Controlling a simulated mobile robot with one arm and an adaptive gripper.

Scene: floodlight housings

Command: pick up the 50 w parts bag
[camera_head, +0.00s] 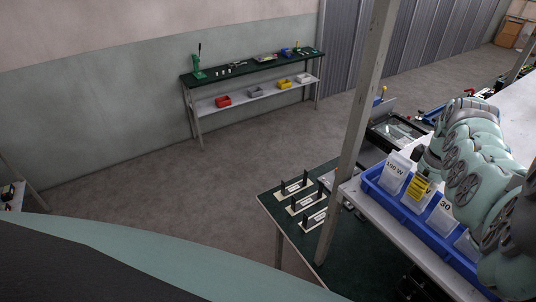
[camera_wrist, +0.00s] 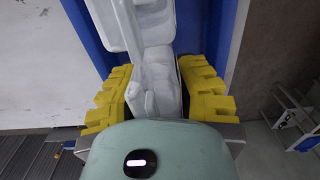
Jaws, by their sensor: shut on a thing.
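My gripper (camera_head: 420,186), with yellow stepped finger pads, is at the blue bin. It is shut on a white parts bag (camera_head: 414,204) standing between a bag labelled 100 W (camera_head: 394,172) and one labelled 30 (camera_head: 441,215). My fingers cover most of the held bag's label, so I cannot read its number. In the wrist view, the white bag (camera_wrist: 160,83) stands between the two yellow pads of my gripper (camera_wrist: 155,93), and another white bag (camera_wrist: 112,22) is close by.
The blue bin (camera_head: 434,239) sits on a pale shelf, beside an upright post (camera_head: 357,125). A green bench (camera_head: 270,205) below holds several black-and-white fixtures. A workbench (camera_head: 250,68) with coloured bins stands at the far wall. The floor between is clear.

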